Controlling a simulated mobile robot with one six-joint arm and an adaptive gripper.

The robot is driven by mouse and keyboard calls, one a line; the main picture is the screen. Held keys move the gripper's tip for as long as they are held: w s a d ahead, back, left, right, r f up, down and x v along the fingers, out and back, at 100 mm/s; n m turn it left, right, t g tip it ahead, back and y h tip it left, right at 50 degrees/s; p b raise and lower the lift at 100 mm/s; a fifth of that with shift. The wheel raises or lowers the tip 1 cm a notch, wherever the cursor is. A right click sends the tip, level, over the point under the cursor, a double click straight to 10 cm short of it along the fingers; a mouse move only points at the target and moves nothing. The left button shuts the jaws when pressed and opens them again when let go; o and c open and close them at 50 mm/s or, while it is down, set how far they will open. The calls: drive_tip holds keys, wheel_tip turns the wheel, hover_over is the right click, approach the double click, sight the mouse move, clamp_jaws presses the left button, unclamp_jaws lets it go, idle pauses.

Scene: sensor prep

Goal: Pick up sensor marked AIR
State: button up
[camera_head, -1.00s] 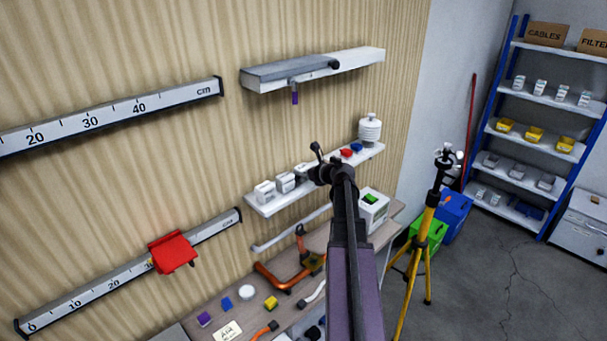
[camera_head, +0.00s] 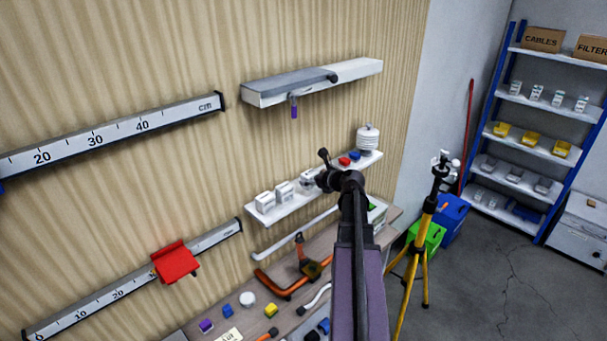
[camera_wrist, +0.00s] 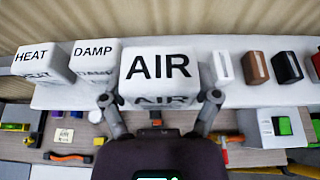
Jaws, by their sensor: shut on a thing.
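The sensor marked AIR (camera_wrist: 158,68) is a white block with black letters, in the middle of the wrist view. My gripper (camera_wrist: 160,98) has one finger at each side of it and is shut on it. In the head view my gripper (camera_head: 323,170) is at the wall shelf, and the AIR block (camera_head: 307,178) is partly hidden behind it. I cannot tell whether the block is clear of the shelf. The sensors marked DAMP (camera_wrist: 95,60) and HEAT (camera_wrist: 43,65) stand to its left.
The white shelf (camera_wrist: 205,100) also holds white, brown, black and red items to the right. A workbench (camera_head: 290,311) with tools and small coloured parts lies below. An upper shelf (camera_head: 360,70) hangs above. A yellow tripod (camera_head: 423,235) stands to the right.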

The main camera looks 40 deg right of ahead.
drive_tip(key=s+r, duration=0.1)
drive_tip(key=s, duration=1)
drive_tip(key=shift+s+a+p, duration=0.25)
drive_tip(key=shift+a+p, duration=0.15)
drive_tip(key=shift+p, duration=0.05)
drive_tip(key=shift+f, duration=0.1)
